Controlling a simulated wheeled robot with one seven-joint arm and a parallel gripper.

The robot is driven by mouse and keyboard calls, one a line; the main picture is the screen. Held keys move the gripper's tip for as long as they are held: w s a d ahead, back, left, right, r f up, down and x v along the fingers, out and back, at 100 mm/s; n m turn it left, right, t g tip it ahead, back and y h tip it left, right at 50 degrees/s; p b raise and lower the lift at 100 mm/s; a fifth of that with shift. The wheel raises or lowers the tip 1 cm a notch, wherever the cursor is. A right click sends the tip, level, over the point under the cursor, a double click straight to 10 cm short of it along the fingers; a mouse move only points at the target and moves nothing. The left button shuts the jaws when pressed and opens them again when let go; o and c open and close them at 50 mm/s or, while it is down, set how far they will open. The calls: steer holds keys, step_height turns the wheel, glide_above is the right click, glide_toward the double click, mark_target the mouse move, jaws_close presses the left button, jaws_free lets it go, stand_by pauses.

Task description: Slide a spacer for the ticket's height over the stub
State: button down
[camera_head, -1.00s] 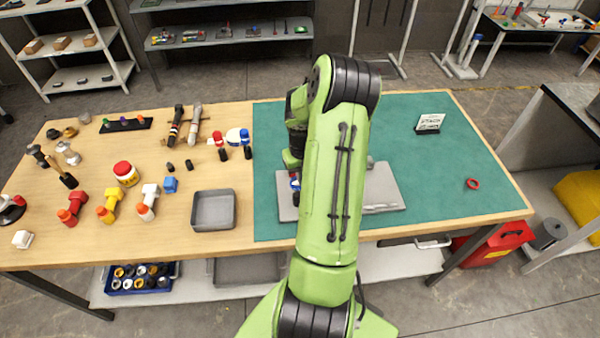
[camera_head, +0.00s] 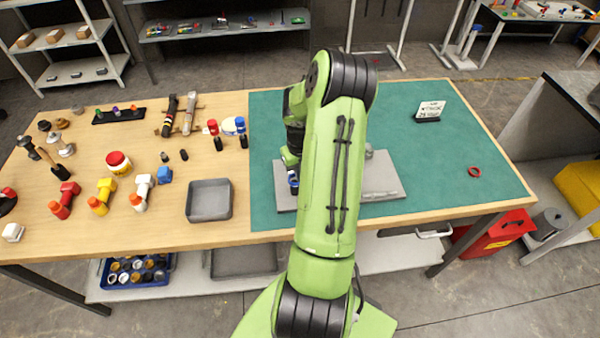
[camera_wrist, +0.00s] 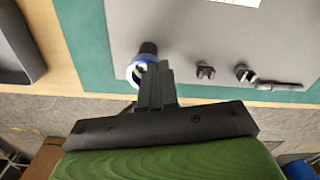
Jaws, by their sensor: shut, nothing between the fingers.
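My gripper (camera_wrist: 155,85) is shut and empty over the grey plate (camera_wrist: 190,30), its fingertips close beside a blue-and-white ring (camera_wrist: 134,70) and a short dark post (camera_wrist: 148,48). The ring seems to be around or against the post; the fingers partly hide it. In the head view, blue shows at the plate's left end, and my arm covers the plate's middle. A white card on a dark stand (camera_head: 429,111), with print too small to read surely, stands on the green mat. Several dark cylinders of differing heights, such as this one (camera_head: 218,144), stand on the wood.
An empty grey tray (camera_head: 209,201) lies left of the mat. A red ring (camera_head: 474,172) lies on the mat's right. Small dark clips (camera_wrist: 205,71) are on the plate. Bottles, coloured parts and tools fill the table's left. The mat's right side is mostly clear.

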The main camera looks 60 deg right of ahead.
steer(key=c, duration=1.9)
jaws_free()
steer(key=shift+f+b, duration=0.35)
steer(key=shift+f, duration=0.1)
steer(key=o, duration=0.6)
steer(key=shift+r, duration=0.15)
step_height(320, 180, up, 16)
steer(key=shift+f+p, duration=0.2)
steer(key=shift+p, duration=0.3)
steer(key=shift+a, duration=0.1)
